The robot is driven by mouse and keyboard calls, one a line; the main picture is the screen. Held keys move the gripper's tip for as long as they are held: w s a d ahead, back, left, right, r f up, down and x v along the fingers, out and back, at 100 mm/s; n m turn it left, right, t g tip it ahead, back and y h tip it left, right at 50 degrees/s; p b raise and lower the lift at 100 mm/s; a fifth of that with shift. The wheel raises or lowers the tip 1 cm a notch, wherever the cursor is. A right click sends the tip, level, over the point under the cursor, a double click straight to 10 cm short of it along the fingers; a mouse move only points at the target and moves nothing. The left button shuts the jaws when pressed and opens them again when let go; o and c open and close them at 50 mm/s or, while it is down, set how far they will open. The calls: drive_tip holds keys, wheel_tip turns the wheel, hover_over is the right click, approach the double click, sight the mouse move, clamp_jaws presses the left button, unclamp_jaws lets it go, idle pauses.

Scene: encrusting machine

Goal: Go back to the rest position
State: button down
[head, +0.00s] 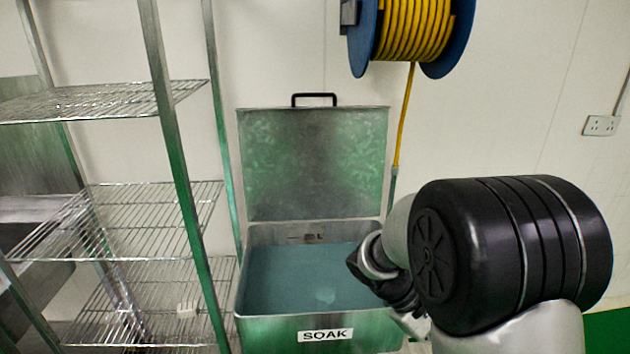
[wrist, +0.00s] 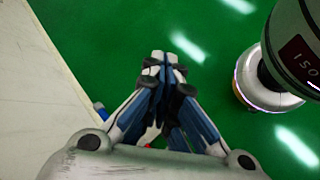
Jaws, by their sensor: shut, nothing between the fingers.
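My gripper (wrist: 163,62) shows in the wrist view with its fingers together and nothing between them. It hangs over the green floor (wrist: 110,35). In the head view my arm fills the lower right, in front of the right edge of the soak tank. The fingers cannot be made out there.
An open metal tank (head: 256,326) labelled SOAK holds blue-green liquid, with its lid (head: 314,165) raised. A yellow hose reel (head: 412,30) hangs on the wall above.

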drive_tip(key=s+a+r+m+t+y, duration=0.6)
drive_tip(key=s+a+r+t+y, duration=0.2)
drive_tip(key=s+a+r, duration=0.4)
drive_tip(key=s, duration=0.3)
drive_tip(key=shift+a+y, duration=0.2)
drive_tip(key=shift+y, duration=0.1)
